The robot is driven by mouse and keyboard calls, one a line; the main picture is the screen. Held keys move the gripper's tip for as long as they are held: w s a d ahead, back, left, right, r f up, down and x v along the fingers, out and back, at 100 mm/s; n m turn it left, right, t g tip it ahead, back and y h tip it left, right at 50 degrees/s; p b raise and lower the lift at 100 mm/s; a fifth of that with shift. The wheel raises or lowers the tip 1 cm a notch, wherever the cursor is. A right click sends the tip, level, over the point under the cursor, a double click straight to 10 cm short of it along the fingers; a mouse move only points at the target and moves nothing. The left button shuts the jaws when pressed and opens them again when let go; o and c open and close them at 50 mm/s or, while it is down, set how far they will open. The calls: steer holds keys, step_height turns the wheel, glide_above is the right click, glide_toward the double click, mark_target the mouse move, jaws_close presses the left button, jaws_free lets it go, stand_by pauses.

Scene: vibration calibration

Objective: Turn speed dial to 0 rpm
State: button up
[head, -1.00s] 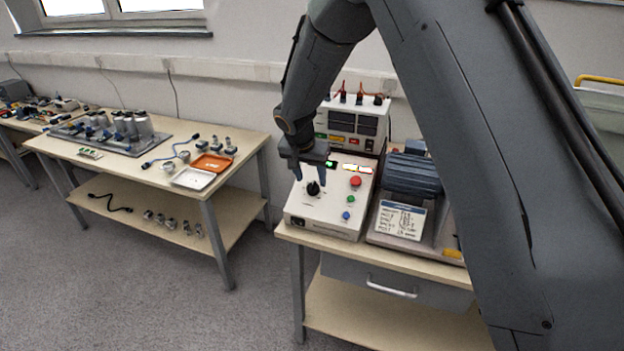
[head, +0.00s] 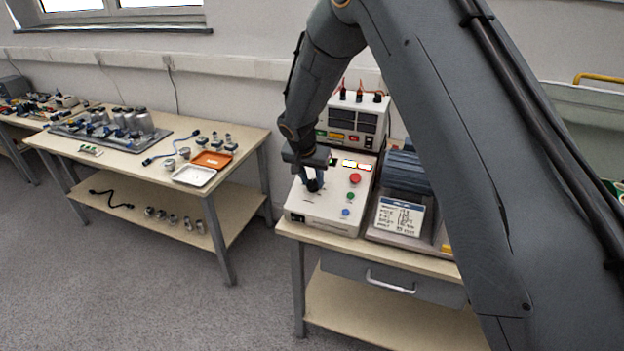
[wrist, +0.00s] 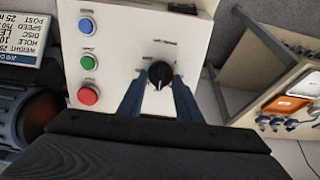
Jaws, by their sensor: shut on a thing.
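The speed dial (wrist: 160,74) is a black knob on the top face of a white control box (head: 330,215). In the wrist view its pale pointer mark faces down toward my gripper's base. My gripper (wrist: 159,88) reaches down to the dial, one blue finger on each side of it, and is shut on it. In the head view my gripper (head: 314,186) covers most of the dial. The scale marks around the dial are too small to read.
A red button (wrist: 88,96), a green button (wrist: 88,62) and a blue button (wrist: 87,26) sit beside the dial. A motor (head: 408,172) with a label card stands right of the box. A meter unit (head: 352,122) stands behind. Another table (head: 110,165) is at left.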

steer(key=n+b, duration=0.1)
steer(key=n, duration=0.1)
steer(key=shift+a+n+b, duration=0.15)
steer(key=shift+n+b, duration=0.25)
steer(key=n+b, duration=0.1)
steer(key=n, duration=0.2)
steer(key=shift+w+a+n, duration=0.1)
steer(key=shift+n, duration=0.2)
steer(key=n+b, duration=0.1)
steer(key=n, duration=0.2)
steer(key=shift+a, duration=0.1)
steer(key=n, duration=0.4)
steer(key=shift+a+h+b, duration=0.1)
steer(key=shift+h+b, duration=0.2)
steer(key=shift+b, duration=0.1)
steer(key=n, duration=0.6)
steer(key=shift+s+f, duration=0.1)
steer(key=shift+s, duration=0.2)
steer(key=n+p, duration=0.1)
steer(key=n, duration=0.3)
steer(key=shift+s, duration=0.15)
steer(key=shift+f+n+t+p, duration=0.1)
steer(key=shift+n+t+p, duration=0.35)
steer(key=shift+n, duration=1.45)
